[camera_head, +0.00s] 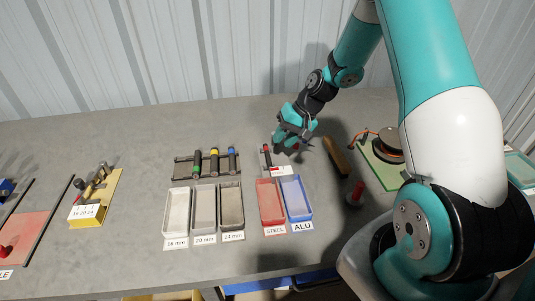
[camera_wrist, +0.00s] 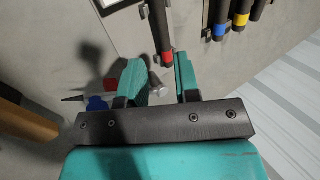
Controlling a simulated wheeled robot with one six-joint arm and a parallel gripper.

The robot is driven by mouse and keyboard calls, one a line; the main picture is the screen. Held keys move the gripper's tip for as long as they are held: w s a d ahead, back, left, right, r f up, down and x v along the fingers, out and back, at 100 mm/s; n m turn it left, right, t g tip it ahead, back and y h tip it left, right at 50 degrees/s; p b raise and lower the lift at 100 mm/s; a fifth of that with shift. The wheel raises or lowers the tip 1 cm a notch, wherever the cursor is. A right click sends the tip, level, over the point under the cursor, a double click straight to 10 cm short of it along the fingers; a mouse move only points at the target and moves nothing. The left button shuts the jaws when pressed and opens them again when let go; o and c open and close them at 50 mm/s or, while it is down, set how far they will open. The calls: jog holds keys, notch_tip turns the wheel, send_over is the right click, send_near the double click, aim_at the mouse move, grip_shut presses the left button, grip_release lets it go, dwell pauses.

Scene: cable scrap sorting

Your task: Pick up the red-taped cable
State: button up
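The red-taped cable (camera_head: 267,157) is a short dark piece with a red band near its far end. My gripper (camera_head: 284,140) is low over the table, close to the cable's taped end. In the wrist view my gripper (camera_wrist: 166,73) has its two teal fingers apart, with the red band just beyond the gap. I cannot tell whether they touch the cable. A small silver piece (camera_wrist: 155,83) shows between the fingers.
Several bins stand in front, including a red steel bin (camera_head: 270,218) and a blue alu bin (camera_head: 296,213). A wooden-handled tool (camera_head: 337,156) lies right of my gripper.

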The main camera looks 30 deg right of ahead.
aim_at(269, 156)
jog(key=shift+p+x, duration=1)
jog(key=shift+x, duration=2.3)
jog(key=shift+w+r, duration=0.1)
jog(key=shift+w, duration=0.1)
grip_shut()
